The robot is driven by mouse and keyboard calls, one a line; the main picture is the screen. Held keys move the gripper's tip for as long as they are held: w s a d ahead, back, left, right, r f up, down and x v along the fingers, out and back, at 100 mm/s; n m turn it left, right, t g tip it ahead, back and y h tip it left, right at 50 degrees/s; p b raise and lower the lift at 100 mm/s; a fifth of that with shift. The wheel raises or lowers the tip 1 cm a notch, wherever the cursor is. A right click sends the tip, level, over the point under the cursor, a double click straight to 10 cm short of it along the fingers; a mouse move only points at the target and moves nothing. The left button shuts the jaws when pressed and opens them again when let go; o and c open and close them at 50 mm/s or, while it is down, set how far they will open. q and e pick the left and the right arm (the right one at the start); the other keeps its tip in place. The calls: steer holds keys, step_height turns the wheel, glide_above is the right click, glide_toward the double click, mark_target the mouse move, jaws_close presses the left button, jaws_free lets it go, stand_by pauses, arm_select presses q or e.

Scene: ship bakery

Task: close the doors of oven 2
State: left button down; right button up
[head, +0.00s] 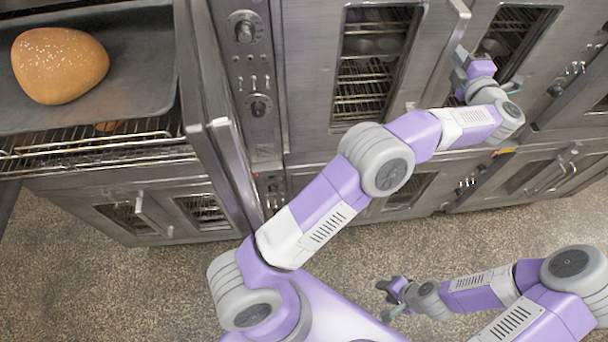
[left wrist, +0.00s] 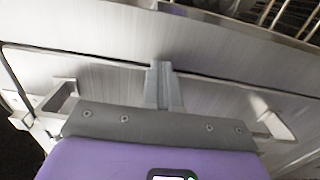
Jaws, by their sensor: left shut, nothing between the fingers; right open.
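A steel oven with a control panel (head: 250,85) stands in the middle of the head view. No label shows which oven is number 2. Its left door (head: 290,75) and right door (head: 575,25) have glass windows with racks behind; I cannot tell whether they are fully closed. My left gripper (head: 460,66) is in front of the right door, close to the handle between the doors. In the left wrist view its fingers (left wrist: 163,88) are together and empty, against or just before a brushed steel panel (left wrist: 80,45); contact is unclear. My right gripper (head: 388,289) is open and empty, low above the floor.
At left, a dark tray (head: 140,60) with a seeded bun (head: 60,65) sits above a wire rack (head: 95,143). A steel panel (head: 232,165), seen edge-on, juts out beside it. Lower oven doors run beneath. The speckled floor (head: 130,290) is clear.

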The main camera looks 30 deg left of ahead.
arm_select(q)
steer(key=shift+w, duration=0.6)
arm_select(e)
steer(key=shift+w+d+r, duration=0.1)
steer(key=shift+w+d, duration=0.05)
steer(key=shift+d, duration=0.3)
arm_select(q)
steer(key=shift+f, duration=0.1)
steer(key=shift+d, duration=0.15)
